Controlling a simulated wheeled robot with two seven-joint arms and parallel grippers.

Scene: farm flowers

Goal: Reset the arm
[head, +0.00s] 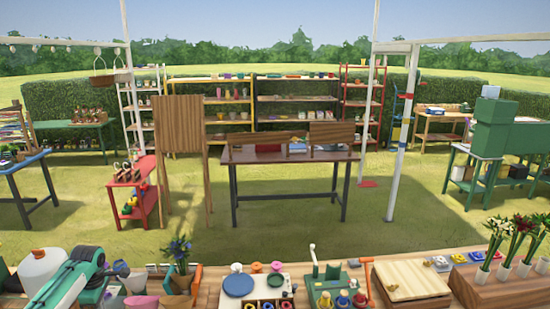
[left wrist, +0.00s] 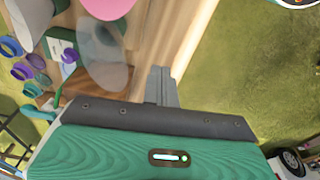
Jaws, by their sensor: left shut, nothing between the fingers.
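My left gripper (left wrist: 161,86) shows in the left wrist view. Its grey fingers are together, with nothing between them, above the wooden table edge. A pink object (left wrist: 106,7) and a pale, rounded object (left wrist: 99,50) are beyond the fingers and to their left, apart from them. In the head view, part of my green and white left arm (head: 68,281) is at the lower left; its fingertips cannot be made out there. My right gripper is in neither view.
The near wooden table holds a flower vase (head: 179,281), a blue round plate (head: 239,285), a wooden box (head: 410,281) and several flowers in white pots at the right. In the left wrist view, blue and purple items (left wrist: 22,70) stand left. Open grass (head: 330,235) lies beyond.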

